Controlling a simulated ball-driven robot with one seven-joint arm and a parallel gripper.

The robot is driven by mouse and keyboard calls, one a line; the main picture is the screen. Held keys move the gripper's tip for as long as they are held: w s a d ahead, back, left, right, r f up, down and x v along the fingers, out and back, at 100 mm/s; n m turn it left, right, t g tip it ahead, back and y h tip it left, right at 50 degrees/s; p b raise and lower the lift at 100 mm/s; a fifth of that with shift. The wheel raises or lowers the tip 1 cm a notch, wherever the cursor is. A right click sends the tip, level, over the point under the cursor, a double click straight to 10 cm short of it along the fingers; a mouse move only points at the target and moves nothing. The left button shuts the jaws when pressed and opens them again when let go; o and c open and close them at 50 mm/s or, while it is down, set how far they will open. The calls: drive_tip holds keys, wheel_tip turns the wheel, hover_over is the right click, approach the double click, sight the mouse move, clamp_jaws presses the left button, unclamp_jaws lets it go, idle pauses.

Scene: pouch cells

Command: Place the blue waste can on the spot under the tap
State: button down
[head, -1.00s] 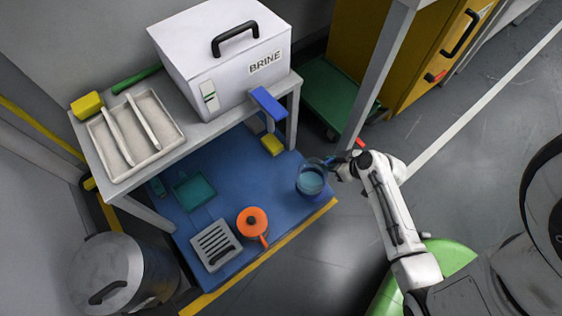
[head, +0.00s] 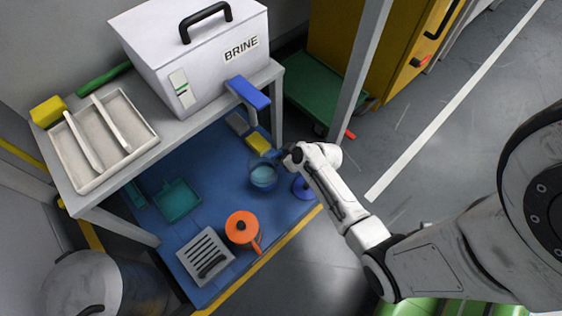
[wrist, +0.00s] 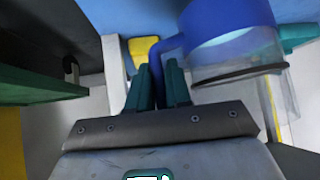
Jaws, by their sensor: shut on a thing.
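The blue waste can (head: 264,177) is clear-walled with blue in it, and hangs over or stands on the blue mat; I cannot tell which. In the wrist view the can (wrist: 228,30) shows a blue band and a clear part at the right. My gripper (head: 281,155) is at its right side. In the wrist view the gripper's green fingers (wrist: 158,80) are shut on the can's blue handle. The blue tap (head: 250,93) sticks out from the right side of the white BRINE box (head: 200,60). No clear mark of the spot beneath it shows.
A yellow block (head: 258,142) and a grey block (head: 237,123) lie beyond the can. A blue disc (head: 303,188) lies by the mat's edge. An orange pot (head: 242,228), a teal tray (head: 176,200) and a slotted grey tray (head: 205,256) lie on the mat. A bench leg (head: 276,118) stands nearby.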

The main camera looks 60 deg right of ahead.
drive_tip(key=shift+f+b, duration=0.45)
drive_tip(key=shift+f, duration=0.9)
drive_tip(key=shift+f, duration=0.15)
drive_tip(key=c, duration=1.1)
unclamp_jaws()
drive_tip(key=shift+s, duration=0.1)
drive_tip(key=shift+o, duration=0.2)
drive_tip(key=p+v, duration=0.5)
drive_tip(key=v, duration=0.7)
drive_tip(key=a+r+n+g+y, duration=0.2)
drive_tip(key=a+r+g, duration=0.3)
drive_tip(key=a, duration=0.4)
drive_tip(key=s+a+r+m+g+h, duration=0.1)
drive_tip(key=s+a+r+g, duration=0.2)
drive_tip(key=s+r, duration=0.4)
wheel_tip(320, 180, up, 4)
drive_tip(key=shift+s+a+f+h, duration=0.25)
drive_tip(key=shift+a+h, duration=0.15)
drive_tip(key=shift+a, duration=0.25)
